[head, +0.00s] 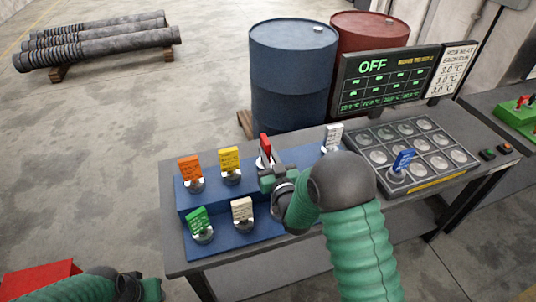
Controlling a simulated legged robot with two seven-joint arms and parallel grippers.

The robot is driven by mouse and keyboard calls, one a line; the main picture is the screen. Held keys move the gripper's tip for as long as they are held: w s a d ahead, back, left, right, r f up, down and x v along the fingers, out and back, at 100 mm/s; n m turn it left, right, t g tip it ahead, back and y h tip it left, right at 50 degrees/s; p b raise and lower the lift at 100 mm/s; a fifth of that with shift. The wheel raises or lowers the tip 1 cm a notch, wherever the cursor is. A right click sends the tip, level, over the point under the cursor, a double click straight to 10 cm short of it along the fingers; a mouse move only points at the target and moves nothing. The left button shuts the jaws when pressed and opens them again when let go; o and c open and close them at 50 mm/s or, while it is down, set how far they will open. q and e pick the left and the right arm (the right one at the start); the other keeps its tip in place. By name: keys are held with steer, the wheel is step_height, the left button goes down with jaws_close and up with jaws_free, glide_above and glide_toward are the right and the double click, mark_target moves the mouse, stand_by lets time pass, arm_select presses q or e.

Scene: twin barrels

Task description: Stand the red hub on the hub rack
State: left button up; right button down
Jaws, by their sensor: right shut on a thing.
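The red hub (265,145) stands upright at the back middle of the blue two-step rack (220,183), which I take as the hub rack. My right gripper (268,176) is shut on it; the fingers and wrist hide its lower part, so I cannot tell whether its base touches the rack. Orange (190,168), yellow (229,160), green (199,221) and cream (242,210) tagged hubs stand on the rack. A white-tagged hub (333,137) stands at its right end, partly behind my arm. My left gripper (148,288) is at the bottom left edge, its jaws unclear.
A grey tray (462,168) with round wells holds a blue-tagged hub (403,161) right of my arm. A display (385,80) reading OFF stands behind it. Blue (291,75) and red (365,32) barrels stand behind the table. A red box (38,280) is at lower left.

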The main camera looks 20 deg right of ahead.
mark_target(269, 156)
steer(key=shift+s+f, duration=0.15)
steer(key=shift+f, duration=0.1)
steer(key=shift+s+f, duration=0.1)
steer(key=shift+f, duration=0.05)
steer(key=c, duration=1.4)
jaws_free()
steer(key=shift+s+f+b, duration=0.15)
steer(key=shift+f+b, duration=0.1)
steer(key=shift+b, duration=0.05)
steer(key=shift+o, duration=0.2)
steer(key=shift+r, duration=0.2)
steer(key=shift+r+p, duration=0.45)
steer(key=shift+p, duration=0.25)
steer(key=s, duration=0.3)
steer(key=s+b, duration=0.1)
steer(key=s, duration=0.1)
steer(key=shift+d+f, duration=0.25)
steer(key=shift+f, duration=0.05)
steer(key=s, duration=0.6)
steer(key=shift+s+r+b, duration=0.15)
steer(key=shift+r+b, duration=0.25)
